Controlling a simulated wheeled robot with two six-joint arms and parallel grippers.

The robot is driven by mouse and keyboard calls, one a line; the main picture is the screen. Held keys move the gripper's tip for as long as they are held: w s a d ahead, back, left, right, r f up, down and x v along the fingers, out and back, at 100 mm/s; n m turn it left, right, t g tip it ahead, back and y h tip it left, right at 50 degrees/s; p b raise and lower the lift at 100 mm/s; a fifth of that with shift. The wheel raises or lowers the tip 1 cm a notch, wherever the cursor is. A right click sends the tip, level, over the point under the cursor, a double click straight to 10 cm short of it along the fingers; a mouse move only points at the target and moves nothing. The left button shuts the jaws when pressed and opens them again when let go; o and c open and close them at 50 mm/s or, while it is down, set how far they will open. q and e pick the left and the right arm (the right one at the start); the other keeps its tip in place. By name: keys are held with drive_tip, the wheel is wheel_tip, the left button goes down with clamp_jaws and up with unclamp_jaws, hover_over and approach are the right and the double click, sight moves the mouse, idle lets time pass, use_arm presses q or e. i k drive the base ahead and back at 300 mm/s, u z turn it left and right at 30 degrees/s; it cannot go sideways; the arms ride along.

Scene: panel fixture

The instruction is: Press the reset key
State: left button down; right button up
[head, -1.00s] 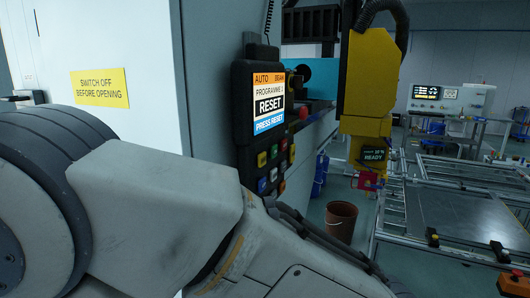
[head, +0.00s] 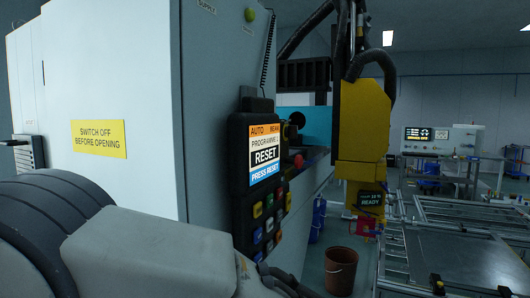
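A dark control pendant (head: 240,182) is mounted on the side of the grey cabinet. Its screen (head: 265,155) reads AUTO, PROGRAMME, RESET and PRESS RESET. Below the screen are several small coloured keys (head: 264,228) in yellow, red, green, white and blue. Their labels are too small to read, so I cannot tell which is the reset key. My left arm crosses the lower left and hides part of the area below the keys. Neither gripper is in view.
The grey cabinet (head: 215,75) carries a yellow SWITCH OFF sign (head: 98,138). A yellow machine head (head: 362,130) showing READY hangs right of the pendant. A brown bucket (head: 340,270) stands on the floor. A metal frame table (head: 455,255) is at right.

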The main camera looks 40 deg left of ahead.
sight(257, 207)
drive_tip(key=z, duration=2.2)
drive_tip(key=i, duration=2.05)
drive_tip(key=u, duration=3.9)
